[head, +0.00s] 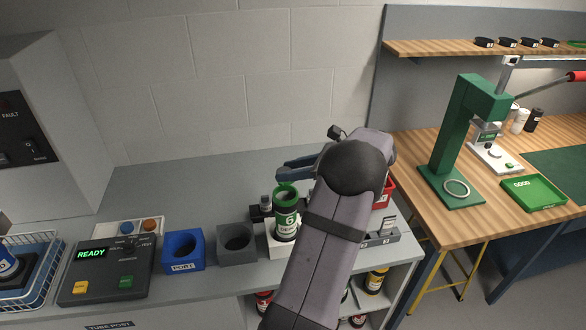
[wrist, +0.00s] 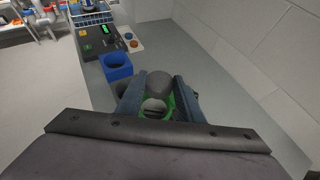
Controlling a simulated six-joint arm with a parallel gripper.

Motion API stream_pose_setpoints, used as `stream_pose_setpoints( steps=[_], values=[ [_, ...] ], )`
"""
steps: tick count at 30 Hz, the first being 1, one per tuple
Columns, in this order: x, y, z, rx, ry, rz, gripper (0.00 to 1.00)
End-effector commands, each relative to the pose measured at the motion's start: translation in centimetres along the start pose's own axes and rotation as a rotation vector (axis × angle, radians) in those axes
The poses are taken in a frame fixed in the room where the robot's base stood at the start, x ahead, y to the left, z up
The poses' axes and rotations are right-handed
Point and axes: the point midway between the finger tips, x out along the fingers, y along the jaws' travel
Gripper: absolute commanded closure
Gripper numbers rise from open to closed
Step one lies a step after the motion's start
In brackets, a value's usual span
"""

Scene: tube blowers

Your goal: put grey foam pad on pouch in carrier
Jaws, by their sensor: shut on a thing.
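My gripper (head: 298,168) is above the green carrier (head: 286,216), its fingers pointing left in the head view. In the wrist view the fingers (wrist: 162,88) are shut on a dark grey rounded piece, which looks like the grey foam pad (wrist: 160,82). The carrier is marked 6 and stands upright in a white holder (head: 283,248). A lighter grey round surface there may be the pouch (wrist: 153,105). The pad is not clear in the head view, and its gap to the carrier cannot be told.
A grey block with a hole (head: 237,244) and a blue port block (head: 183,251) stand left of the carrier. A control box (head: 106,272) reads READY. A red bin (head: 384,192) is partly behind my arm. The counter behind is clear.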

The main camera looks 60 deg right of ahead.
Motion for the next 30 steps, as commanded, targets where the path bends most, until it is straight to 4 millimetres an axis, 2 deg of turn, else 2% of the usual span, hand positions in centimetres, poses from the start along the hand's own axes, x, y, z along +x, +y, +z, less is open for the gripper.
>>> stream_pose_setpoints(
  steps=[8,21,30],
  values=[
    [0.5,0.0,-1.0,0.001,0.000,-0.001,0.87],
    [2.0,0.0,-3.6,0.001,0.000,-0.001,0.87],
    [2.3,0.0,-4.2,0.001,0.000,-0.001,0.87]
  ],
)
